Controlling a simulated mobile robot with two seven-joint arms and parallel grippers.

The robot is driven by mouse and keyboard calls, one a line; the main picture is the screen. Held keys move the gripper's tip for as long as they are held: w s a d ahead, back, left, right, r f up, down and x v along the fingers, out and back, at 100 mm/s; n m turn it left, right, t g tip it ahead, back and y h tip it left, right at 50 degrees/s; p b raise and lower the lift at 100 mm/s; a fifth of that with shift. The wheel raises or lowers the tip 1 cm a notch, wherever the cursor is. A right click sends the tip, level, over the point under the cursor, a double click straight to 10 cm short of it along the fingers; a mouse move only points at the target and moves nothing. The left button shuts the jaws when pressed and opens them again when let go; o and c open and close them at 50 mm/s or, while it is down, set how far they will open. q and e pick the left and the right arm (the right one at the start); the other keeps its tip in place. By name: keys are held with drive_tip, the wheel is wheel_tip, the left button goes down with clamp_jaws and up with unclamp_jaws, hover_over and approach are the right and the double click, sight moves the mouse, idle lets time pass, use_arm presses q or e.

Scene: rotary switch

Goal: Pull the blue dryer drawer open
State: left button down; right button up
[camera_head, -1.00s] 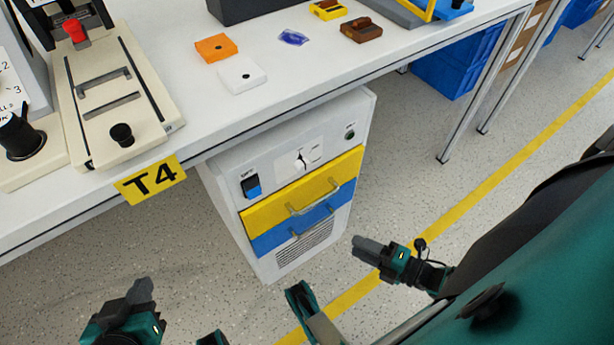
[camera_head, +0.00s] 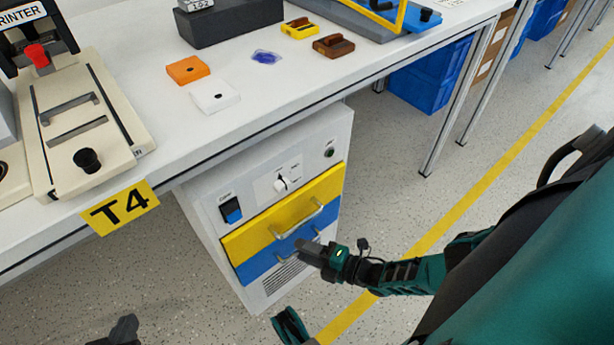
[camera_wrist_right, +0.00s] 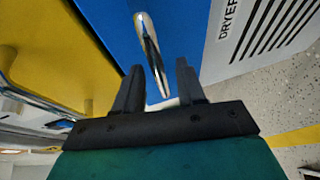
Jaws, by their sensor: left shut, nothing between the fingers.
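The blue dryer drawer (camera_head: 254,268) sits low in the white cabinet under the table, below the yellow drawer, its front looking flush. Its metal handle is partly hidden behind my right gripper (camera_head: 304,250) in the head view. In the right wrist view the blue drawer front (camera_wrist_right: 110,35) fills the top middle, and its handle (camera_wrist_right: 148,45) runs into the gap between the fingertips of my right gripper (camera_wrist_right: 159,68). The fingers are apart; contact with the handle cannot be told. My left gripper (camera_head: 126,328) is shut and empty at the bottom left, partly cut off.
The yellow drawer (camera_head: 270,220) with its own handle (camera_head: 298,218) is just above. The table edge overhangs the cabinet. The floor to the right is open.

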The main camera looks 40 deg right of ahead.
clamp_jaws()
idle(0.6)
